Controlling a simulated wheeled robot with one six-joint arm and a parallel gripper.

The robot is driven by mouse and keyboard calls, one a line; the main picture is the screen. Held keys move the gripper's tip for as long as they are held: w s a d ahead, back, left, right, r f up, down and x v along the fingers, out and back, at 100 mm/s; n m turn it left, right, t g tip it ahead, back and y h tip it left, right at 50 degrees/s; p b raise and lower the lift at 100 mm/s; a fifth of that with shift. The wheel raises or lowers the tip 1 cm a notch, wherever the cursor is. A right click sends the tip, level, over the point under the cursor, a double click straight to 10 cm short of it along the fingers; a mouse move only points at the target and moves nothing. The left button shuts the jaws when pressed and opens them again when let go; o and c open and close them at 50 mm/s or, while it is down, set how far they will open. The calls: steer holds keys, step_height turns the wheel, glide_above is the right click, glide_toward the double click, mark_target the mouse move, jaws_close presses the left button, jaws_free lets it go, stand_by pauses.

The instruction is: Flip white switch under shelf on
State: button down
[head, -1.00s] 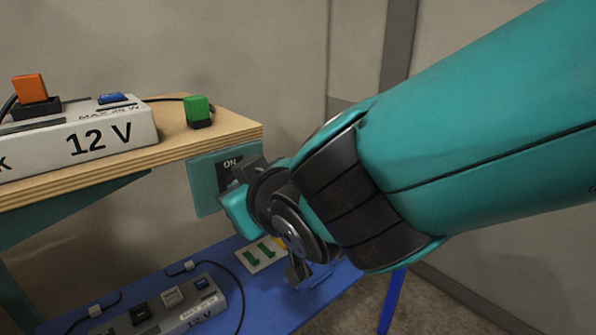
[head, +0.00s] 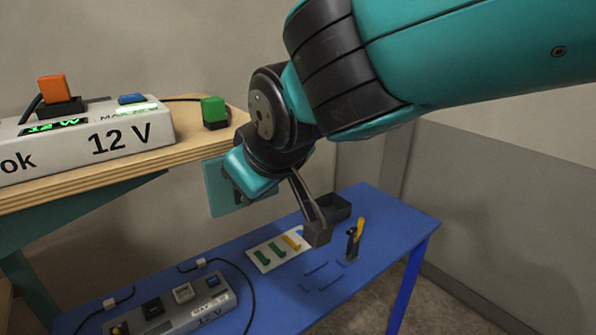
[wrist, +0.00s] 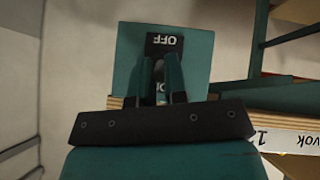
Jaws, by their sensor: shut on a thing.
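The switch (wrist: 159,66) is mounted on a teal plate (wrist: 195,50) below the shelf edge; its plate also shows in the head view (head: 216,192). The wrist view is upside down, with OFF readable at the top of the plate and the ON label partly hidden by the fingers. My gripper (wrist: 158,62) has its two fingers on either side of the switch lever and is shut on it. In the head view my wrist covers most of the plate, so the lever is hidden there. The lever's colour looks grey in the shade.
The wooden shelf (head: 90,180) carries a 12 V box (head: 145,134) with a lit green display, an orange switch (head: 53,89) and a green block (head: 213,111). Below, a blue table (head: 385,222) holds another box (head: 205,312), a card (head: 262,260) and small parts. Free room lies right of the shelf.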

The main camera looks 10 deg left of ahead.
steer(key=c, duration=1.1)
jaws_free()
steer(key=shift+c, duration=0.2)
steer(key=b+v, duration=0.6)
steer(key=v, duration=1.1)
steer(key=shift+r, duration=0.15)
steer(key=shift+s, duration=0.1)
